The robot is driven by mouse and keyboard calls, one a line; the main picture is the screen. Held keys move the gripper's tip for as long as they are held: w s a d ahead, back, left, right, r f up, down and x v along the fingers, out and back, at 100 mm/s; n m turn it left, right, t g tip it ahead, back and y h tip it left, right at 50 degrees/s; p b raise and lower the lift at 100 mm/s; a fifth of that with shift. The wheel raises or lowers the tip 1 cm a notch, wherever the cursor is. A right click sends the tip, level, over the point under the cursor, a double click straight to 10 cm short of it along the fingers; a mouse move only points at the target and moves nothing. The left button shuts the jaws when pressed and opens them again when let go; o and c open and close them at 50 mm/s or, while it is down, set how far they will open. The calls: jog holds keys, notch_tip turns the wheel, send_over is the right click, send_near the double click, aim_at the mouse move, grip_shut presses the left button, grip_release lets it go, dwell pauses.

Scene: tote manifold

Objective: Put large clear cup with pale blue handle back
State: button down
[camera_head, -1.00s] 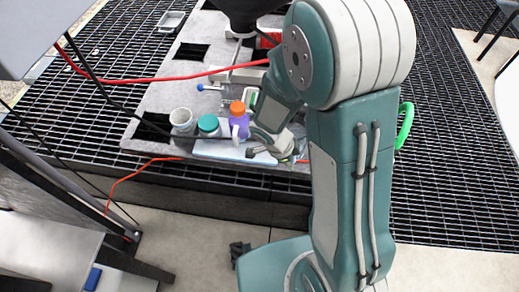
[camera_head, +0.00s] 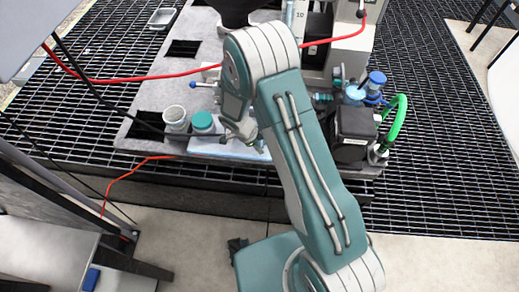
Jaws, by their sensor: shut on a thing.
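My gripper (camera_head: 243,130) is at the right of a teal-lidded jar (camera_head: 203,123), low over the front of the grey board. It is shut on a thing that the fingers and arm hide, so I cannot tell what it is. A whitish, open-topped cup (camera_head: 176,118) stands upright left of the jar, apart from my gripper. I see no pale blue handle on it and cannot tell whether it is the large clear cup.
The grey board (camera_head: 140,138) lies on black grating. A pale blue mat (camera_head: 225,149) lies along its front edge. A black box (camera_head: 354,133), a blue-topped vessel (camera_head: 355,92) and a green hose (camera_head: 396,122) stand to the right. Red tubing (camera_head: 135,80) crosses the back.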

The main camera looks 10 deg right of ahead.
jog(key=shift+a+f, duration=0.1)
jog(key=shift+f, duration=0.8)
jog(key=shift+f, duration=0.1)
jog(key=c, duration=0.7)
grip_release()
jog(key=v, duration=1.2)
